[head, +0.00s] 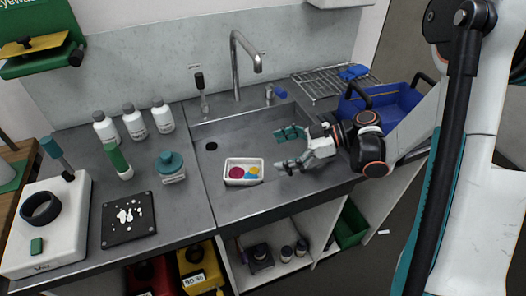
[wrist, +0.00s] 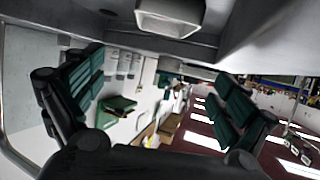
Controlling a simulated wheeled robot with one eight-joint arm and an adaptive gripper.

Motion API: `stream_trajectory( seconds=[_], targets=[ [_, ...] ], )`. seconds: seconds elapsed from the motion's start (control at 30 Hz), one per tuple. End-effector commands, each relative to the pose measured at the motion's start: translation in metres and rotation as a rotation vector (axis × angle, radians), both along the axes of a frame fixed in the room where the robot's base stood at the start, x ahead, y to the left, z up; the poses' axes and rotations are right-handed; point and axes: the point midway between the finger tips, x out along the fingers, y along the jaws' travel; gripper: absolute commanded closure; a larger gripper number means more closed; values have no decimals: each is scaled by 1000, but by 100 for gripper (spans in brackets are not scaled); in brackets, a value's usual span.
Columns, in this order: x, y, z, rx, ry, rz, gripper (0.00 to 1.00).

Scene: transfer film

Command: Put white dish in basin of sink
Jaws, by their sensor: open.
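A small white dish (head: 236,181) with a pink patch and a blue and yellow patch inside appears within the outline of the grey metal sink basin (head: 225,133), toward its front. Its exact contact with the basin floor is hard to tell. A white dish-like shape also shows at the top of the wrist view (wrist: 170,20), ahead of the fingers and apart from them. My gripper (head: 287,149) is open and empty, to the right of the dish, with its green fingers pointing left. Both spread fingers show in the wrist view (wrist: 158,95).
A tall faucet (head: 236,65) stands behind the basin. A wire rack (head: 318,84) and a blue bin (head: 395,101) are at the right. White bottles (head: 134,121), a teal-lidded jar (head: 171,167) and a black plate with white bits (head: 115,232) stand on the left counter.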

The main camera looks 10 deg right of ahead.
Motion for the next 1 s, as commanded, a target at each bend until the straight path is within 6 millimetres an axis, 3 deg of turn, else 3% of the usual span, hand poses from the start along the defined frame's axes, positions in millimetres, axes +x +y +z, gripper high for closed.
stream_trajectory(
  seconds=[0.23,1.0],
  targets=[
    [-2,-18,8,0,-1,0,6],
    [-2,-19,8,0,-1,0,6]
  ],
)
